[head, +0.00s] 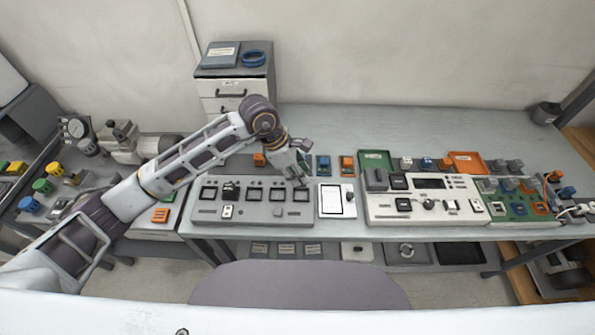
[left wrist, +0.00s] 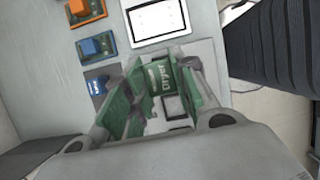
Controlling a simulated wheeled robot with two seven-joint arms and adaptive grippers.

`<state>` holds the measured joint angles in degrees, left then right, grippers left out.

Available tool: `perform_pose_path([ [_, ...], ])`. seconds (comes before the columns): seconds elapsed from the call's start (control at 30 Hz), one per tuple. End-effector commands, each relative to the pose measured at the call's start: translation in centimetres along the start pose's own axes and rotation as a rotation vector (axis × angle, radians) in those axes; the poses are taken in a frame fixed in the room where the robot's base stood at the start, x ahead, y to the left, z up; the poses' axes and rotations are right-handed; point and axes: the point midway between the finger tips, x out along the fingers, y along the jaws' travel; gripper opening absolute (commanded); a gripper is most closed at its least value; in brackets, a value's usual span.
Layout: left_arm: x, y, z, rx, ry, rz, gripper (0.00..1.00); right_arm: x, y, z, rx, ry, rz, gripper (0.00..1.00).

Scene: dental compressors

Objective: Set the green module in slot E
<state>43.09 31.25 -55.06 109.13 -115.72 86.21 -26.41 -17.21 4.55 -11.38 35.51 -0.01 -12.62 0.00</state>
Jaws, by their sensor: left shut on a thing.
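My left gripper (head: 302,160) is above the right part of the grey slot panel (head: 255,219), near its back edge. It is shut on the green module (left wrist: 163,77), which sits between the fingers in the left wrist view with pale lettering facing the camera. In the head view the arm largely hides the module. The slot letters are too small to read, so I cannot tell which is E. My right gripper is not in view.
A white tablet (head: 337,201) lies right of the panel. A blue module (head: 323,164) and an orange module (head: 347,164) stand behind it. A control console (head: 425,217) is further right, with green and orange trays behind.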

Motion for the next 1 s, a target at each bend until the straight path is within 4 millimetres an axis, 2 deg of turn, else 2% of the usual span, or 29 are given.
perform_pose_path([
  [0.23, -0.1, 0.0, 0.3, 0.029, 0.001, -0.011, 0.02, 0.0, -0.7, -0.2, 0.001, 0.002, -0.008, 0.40],
  [0.73, 0.0, 0.0, 0.3, 0.038, 0.000, -0.015, 0.02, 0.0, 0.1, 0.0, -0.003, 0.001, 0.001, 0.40],
  [1.0, 0.6, 0.0, 0.0, 0.038, 0.000, -0.016, 0.02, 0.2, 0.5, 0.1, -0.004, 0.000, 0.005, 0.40],
])
